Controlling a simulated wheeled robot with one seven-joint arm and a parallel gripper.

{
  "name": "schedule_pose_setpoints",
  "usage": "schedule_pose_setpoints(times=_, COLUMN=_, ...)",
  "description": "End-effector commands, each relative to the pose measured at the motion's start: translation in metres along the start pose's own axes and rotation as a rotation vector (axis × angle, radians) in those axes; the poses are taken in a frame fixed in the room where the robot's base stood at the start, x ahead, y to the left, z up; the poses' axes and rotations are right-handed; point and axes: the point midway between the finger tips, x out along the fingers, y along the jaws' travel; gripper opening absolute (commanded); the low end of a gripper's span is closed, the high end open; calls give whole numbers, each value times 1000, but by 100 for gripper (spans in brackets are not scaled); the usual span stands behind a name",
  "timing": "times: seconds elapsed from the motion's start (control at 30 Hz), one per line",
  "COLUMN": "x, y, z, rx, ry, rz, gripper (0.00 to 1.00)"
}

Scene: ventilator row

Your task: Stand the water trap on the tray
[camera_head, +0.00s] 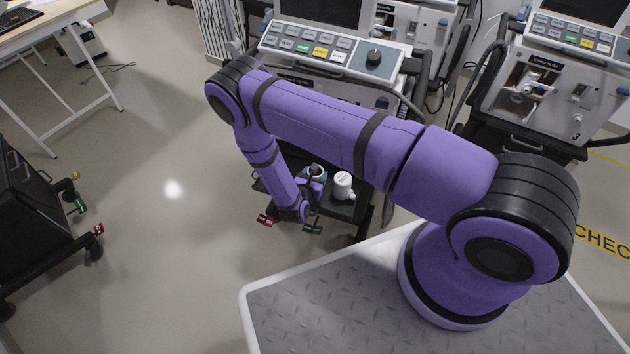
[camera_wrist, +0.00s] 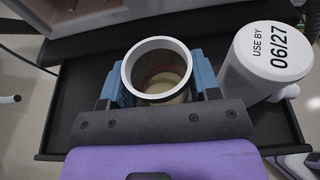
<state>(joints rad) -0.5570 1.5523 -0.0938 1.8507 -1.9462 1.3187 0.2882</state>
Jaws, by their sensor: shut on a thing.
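In the wrist view my gripper (camera_wrist: 160,82) has its blue fingers on either side of a round, open-topped cup with a pale grey rim (camera_wrist: 134,62), which looks like the water trap. The gripper is shut on it, and its inside looks yellowish. The cup is upright, over the black tray (camera_wrist: 78,88); its base is hidden, so I cannot tell whether it touches. In the head view my gripper (camera_head: 314,178) is low over the same tray (camera_head: 343,213), with the cup mostly hidden.
A white canister marked "USE BY 06/27" (camera_wrist: 262,62) stands close to the right of the cup; it also shows in the head view (camera_head: 343,184). A ventilator (camera_head: 330,45) rises behind the tray. The tray's left part is bare. Another ventilator (camera_head: 555,80) stands at right.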

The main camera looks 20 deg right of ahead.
Motion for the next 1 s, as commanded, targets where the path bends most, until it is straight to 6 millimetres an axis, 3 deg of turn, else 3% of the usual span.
schedule_pose_setpoints(times=0.23, x=5, y=-1, z=-25, rx=-2, ry=1, rz=0, gripper=33)
schedule_pose_setpoints(times=0.7, x=6, y=0, z=-31, rx=-2, ry=0, rz=1, gripper=33)
schedule_pose_setpoints(times=0.73, x=6, y=0, z=-30, rx=-2, ry=0, rz=1, gripper=63)
schedule_pose_setpoints(times=0.8, x=6, y=0, z=-30, rx=-2, ry=0, rz=1, gripper=79)
schedule_pose_setpoints(times=1.0, x=6, y=-1, z=-30, rx=-2, ry=1, rz=0, gripper=82)
